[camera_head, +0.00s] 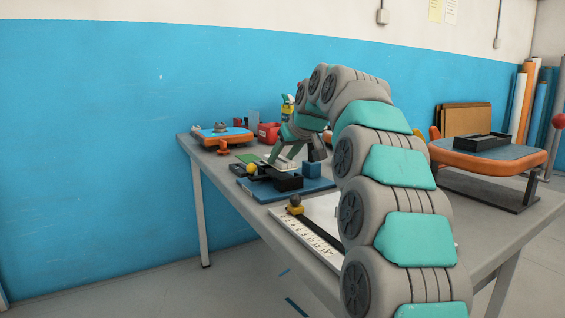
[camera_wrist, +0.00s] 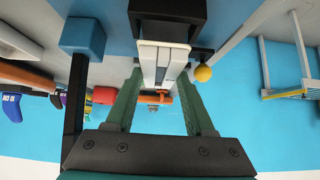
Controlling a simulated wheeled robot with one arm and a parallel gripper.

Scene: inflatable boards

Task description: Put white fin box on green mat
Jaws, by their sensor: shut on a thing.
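The white fin box (camera_wrist: 163,62) is a pale, slotted block between the two green fingertips of my gripper (camera_wrist: 160,75) in the wrist view. My gripper is shut on it. In the head view my gripper (camera_head: 289,148) reaches down over the far part of the table, with the white fin box (camera_head: 281,162) below it, partly hidden.
A black open tray (camera_head: 279,181) and a blue block (camera_head: 312,169) are close to my gripper. A yellow knob (camera_head: 251,169) is left of the tray. An orange and blue board (camera_head: 222,136) and a red container (camera_head: 268,132) are behind. A ruler (camera_head: 305,235) lies nearer.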

